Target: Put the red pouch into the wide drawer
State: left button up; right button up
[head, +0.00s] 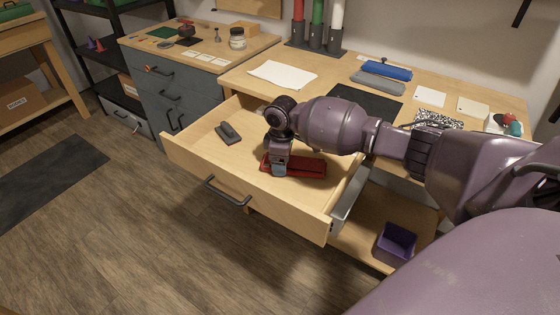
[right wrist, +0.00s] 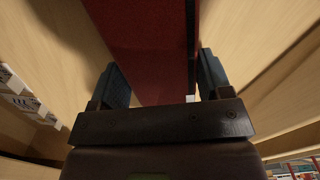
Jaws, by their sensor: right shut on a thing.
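The wide drawer (head: 285,214) is pulled out from the wooden desk and open at the top. The red pouch (head: 312,168) is over the right part of its floor, inside the drawer's outline. I cannot tell whether it touches the floor. My right gripper (head: 279,169) reaches down into the drawer and is shut on the pouch. In the right wrist view the pouch (right wrist: 152,45) lies between the two fingers of the right gripper (right wrist: 164,78), with pale wood on both sides. The gripper and wrist hide part of the pouch. My left gripper is not in view.
A dark grey object (head: 228,133) lies in the drawer's left part. A purple bin (head: 396,243) stands on the lower shelf at right. The desktop holds a blue roll (head: 387,71), a black mat (head: 365,103) and white paper (head: 283,74). Floor before the drawer is clear.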

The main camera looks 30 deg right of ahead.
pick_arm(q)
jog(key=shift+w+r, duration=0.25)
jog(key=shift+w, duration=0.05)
pick_arm(e)
jog(key=shift+f, duration=0.15)
jog(key=shift+f, duration=0.1)
jog(key=o, duration=0.9)
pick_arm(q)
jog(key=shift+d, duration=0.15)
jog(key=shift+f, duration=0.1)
pick_arm(e)
jog(key=shift+r, duration=0.2)
pick_arm(q)
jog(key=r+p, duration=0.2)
jog(key=p, duration=0.1)
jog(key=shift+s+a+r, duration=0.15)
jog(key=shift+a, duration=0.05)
pick_arm(e)
notch_tip(320, 180, up, 12)
